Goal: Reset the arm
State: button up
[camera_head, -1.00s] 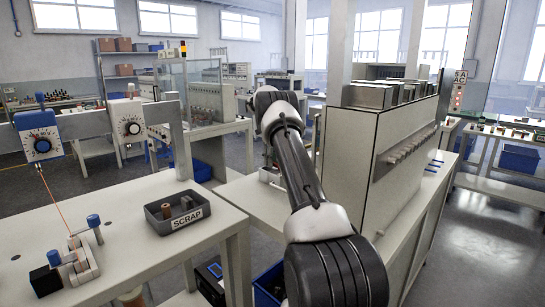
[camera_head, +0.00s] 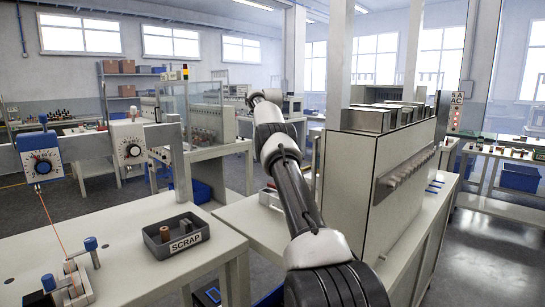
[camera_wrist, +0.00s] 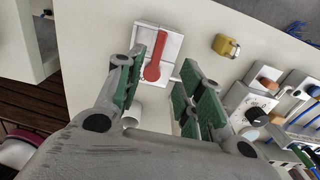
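My arm (camera_head: 292,180) reaches forward from the bottom of the head view, over the bench beside the large beige cabinet. My gripper is not visible there. In the wrist view my gripper (camera_wrist: 163,68) is open, its two green-padded fingers wide apart with nothing between the pads. Beyond and between the fingers, a red lever (camera_wrist: 153,66) on a white plate (camera_wrist: 145,40) lies on a pale surface. The fingers look apart from it, though the distance is unclear. A white cylindrical thing (camera_wrist: 133,114) is partly hidden behind the left finger.
A yellow padlock-like object (camera_wrist: 226,45) lies right of the plate. Small devices and holders (camera_wrist: 255,105) crowd the right edge. In the head view, the beige cabinet (camera_head: 345,190) stands close right of my arm. The scrap bin (camera_head: 177,241) and dial gauges (camera_head: 42,163) are on the left.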

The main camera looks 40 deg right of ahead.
dwell(0.4)
notch_tip(320, 180, down, 8)
jog(key=n, duration=1.2)
jog(key=shift+a+r, duration=0.15)
jog(key=s+a+n, duration=0.1)
jog(key=n, duration=0.1)
jog(key=s+a+r+n, duration=0.1)
jog(key=a+n, duration=0.1)
jog(key=s+a+n, duration=0.1)
jog(key=shift+s+a+r+n, duration=0.15)
jog(key=shift+s+r+n, duration=0.15)
jog(key=shift+s+n, duration=0.1)
jog(key=s+a+r+n+t, duration=0.1)
jog(key=s+a+r+n, duration=0.2)
jog(key=s+a, duration=0.6)
jog(key=s+a+r+n+t, duration=0.2)
jog(key=s+a+n, duration=0.6)
jog(key=s, duration=1)
jog(key=s+a+r+n+t, duration=0.1)
jog(key=s+a+r+n, duration=0.4)
jog(key=s+a, duration=0.5)
jog(key=shift+s+a+r+n, duration=0.25)
jog(key=shift+s+r+n, duration=0.15)
jog(key=shift+s, duration=1.95)
